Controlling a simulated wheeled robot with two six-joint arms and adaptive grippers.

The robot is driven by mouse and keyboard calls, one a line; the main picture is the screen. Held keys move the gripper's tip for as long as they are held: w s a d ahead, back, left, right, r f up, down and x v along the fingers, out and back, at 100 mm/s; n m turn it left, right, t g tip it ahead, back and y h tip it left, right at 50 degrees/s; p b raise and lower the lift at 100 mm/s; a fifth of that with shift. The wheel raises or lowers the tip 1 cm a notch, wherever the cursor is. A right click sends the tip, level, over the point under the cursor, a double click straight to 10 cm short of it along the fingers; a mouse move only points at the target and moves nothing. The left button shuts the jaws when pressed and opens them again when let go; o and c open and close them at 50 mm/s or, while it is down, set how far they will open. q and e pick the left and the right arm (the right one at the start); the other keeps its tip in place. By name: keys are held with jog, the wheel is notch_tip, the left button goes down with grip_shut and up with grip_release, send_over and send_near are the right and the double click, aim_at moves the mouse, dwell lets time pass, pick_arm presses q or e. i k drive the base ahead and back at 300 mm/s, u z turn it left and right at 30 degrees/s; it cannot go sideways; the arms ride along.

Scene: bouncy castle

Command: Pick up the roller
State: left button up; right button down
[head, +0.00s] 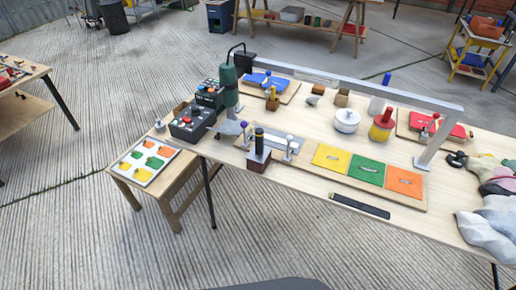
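No roller can be picked out with certainty on the worktable (320,205); the small tools are too small to tell apart. Another small tool (431,126) is at the red folded piece (447,130) on the right. Neither of my grippers is in view.
Yellow, green (366,170) and orange squares lie in front. Grey fabric (490,225) covers the right end. Floor in front is clear.

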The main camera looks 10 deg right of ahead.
aim_at(260, 153)
jog(key=u, duration=0.5)
jog(key=i, duration=0.6)
jog(key=u, duration=0.2)
